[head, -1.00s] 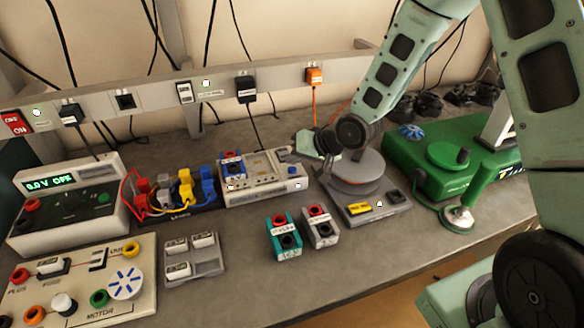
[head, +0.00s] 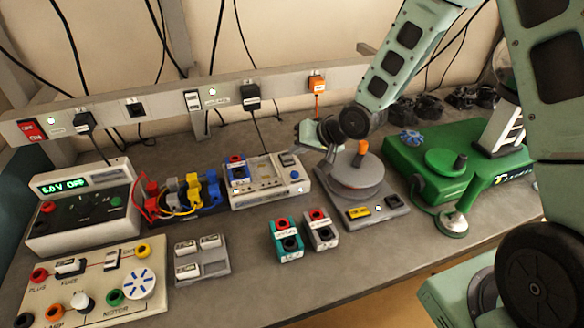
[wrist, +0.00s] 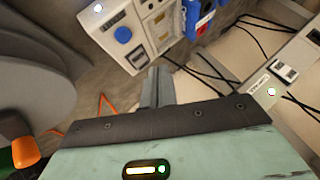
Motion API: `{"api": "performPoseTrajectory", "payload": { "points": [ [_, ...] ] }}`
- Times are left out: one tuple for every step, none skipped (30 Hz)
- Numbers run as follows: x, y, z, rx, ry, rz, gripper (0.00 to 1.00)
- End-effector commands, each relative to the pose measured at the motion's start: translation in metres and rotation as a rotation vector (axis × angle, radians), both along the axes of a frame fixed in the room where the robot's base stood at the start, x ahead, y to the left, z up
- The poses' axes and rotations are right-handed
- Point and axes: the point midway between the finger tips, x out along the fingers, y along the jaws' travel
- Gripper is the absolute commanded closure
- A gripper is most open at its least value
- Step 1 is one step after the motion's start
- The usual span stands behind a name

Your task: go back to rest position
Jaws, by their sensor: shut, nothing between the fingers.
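My gripper (head: 304,140) is at the end of my raised, bent arm, above the bench. It is beside the grey round device (head: 357,177) and behind and right of the white-grey instrument box (head: 268,181). In the wrist view my gripper's fingers (wrist: 157,87) are closed together with nothing seen between them. The instrument box, with a blue button, shows above the fingers there (wrist: 122,36). The grey round device fills the left edge (wrist: 35,95), with its orange knob (wrist: 12,124) below.
A power supply (head: 80,212) and a circuit board (head: 85,285) stand at left. A green machine (head: 425,178) stands at right. Two small socket blocks (head: 286,241) sit in front. A rail (head: 225,100) with hanging cables runs behind.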

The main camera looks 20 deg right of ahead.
Motion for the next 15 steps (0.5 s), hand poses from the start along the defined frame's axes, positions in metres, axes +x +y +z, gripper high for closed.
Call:
{"api": "performPoseTrajectory", "payload": {
  "points": [
    [0.000, 0.000, 0.000, 0.000, 0.000, 0.000, 1.00],
    [0.000, 0.000, 0.000, 0.000, 0.000, 0.000, 1.00],
    [0.000, 0.000, 0.000, 0.000, 0.000, 0.000, 1.00],
    [0.000, 0.000, 0.000, 0.000, 0.000, 0.000, 1.00],
    [0.000, 0.000, 0.000, -0.002, 0.000, 0.001, 1.00],
    [-0.002, 0.002, 0.001, -0.009, 0.002, 0.008, 1.00],
    [-0.004, 0.004, 0.002, -0.020, 0.006, 0.015, 1.00],
    [-0.007, 0.007, 0.004, -0.035, 0.010, 0.027, 1.00],
    [-0.014, 0.013, 0.007, -0.065, 0.018, 0.050, 1.00],
    [-0.020, 0.018, 0.010, -0.094, 0.029, 0.069, 1.00],
    [-0.029, 0.024, 0.014, -0.126, 0.039, 0.096, 1.00],
    [-0.042, 0.032, 0.020, -0.176, 0.057, 0.135, 1.00],
    [-0.054, 0.039, 0.024, -0.217, 0.071, 0.168, 1.00],
    [-0.067, 0.045, 0.029, -0.258, 0.088, 0.203, 1.00],
    [-0.087, 0.053, 0.036, -0.313, 0.112, 0.251, 1.00]
  ]
}}
